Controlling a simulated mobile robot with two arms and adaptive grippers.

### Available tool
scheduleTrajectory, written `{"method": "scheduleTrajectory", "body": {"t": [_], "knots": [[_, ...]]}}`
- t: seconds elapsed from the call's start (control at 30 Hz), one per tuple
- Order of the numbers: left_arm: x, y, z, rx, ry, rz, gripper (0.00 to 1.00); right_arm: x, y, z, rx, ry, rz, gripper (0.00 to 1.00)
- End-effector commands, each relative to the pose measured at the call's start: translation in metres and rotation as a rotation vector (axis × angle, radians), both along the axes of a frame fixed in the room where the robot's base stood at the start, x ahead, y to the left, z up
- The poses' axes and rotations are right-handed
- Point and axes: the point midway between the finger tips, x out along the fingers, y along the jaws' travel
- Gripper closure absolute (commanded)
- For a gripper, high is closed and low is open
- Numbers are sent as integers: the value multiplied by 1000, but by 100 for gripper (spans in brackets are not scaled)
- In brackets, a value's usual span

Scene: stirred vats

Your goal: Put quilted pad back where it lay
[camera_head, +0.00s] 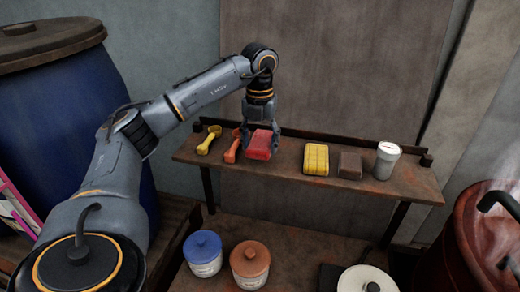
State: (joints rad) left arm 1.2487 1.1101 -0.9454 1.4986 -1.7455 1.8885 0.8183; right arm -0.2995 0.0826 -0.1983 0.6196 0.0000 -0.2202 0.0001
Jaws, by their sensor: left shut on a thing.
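A red pad (260,147), which I take to be the quilted pad, is between the fingers of my left gripper (262,137). The gripper points down from above and is shut on the pad's upper part. The pad is at the wooden shelf (240,171), right of an orange scoop (233,146). I cannot tell whether its underside touches the board. A yellow pad with a grid pattern (316,159) lies on the shelf further right, apart from the gripper. My right gripper is not in view.
A yellow scoop (209,140) lies at the shelf's left end. A brown block (350,165) and a grey canister (386,160) stand to the right. Bare shelf separates the red and yellow pads. Below are a blue jar (203,255) and an orange-brown jar (250,266).

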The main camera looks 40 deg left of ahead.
Motion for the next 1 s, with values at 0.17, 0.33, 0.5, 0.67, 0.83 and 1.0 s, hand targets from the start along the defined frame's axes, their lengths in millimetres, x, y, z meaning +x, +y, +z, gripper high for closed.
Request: {"method": "scheduleTrajectory", "body": {"t": [0.17,0.33,0.5,0.67,0.83,1.0], "knots": [[-1,0,-23,1,4,0,61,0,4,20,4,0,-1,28],[0,-1,-29,1,0,0,61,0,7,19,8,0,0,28],[0,-1,-30,0,1,0,61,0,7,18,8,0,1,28],[0,-1,-32,0,1,-1,22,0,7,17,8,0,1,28],[0,-1,-32,0,1,-1,16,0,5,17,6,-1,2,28],[0,-1,-31,0,1,-1,16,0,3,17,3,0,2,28]]}}
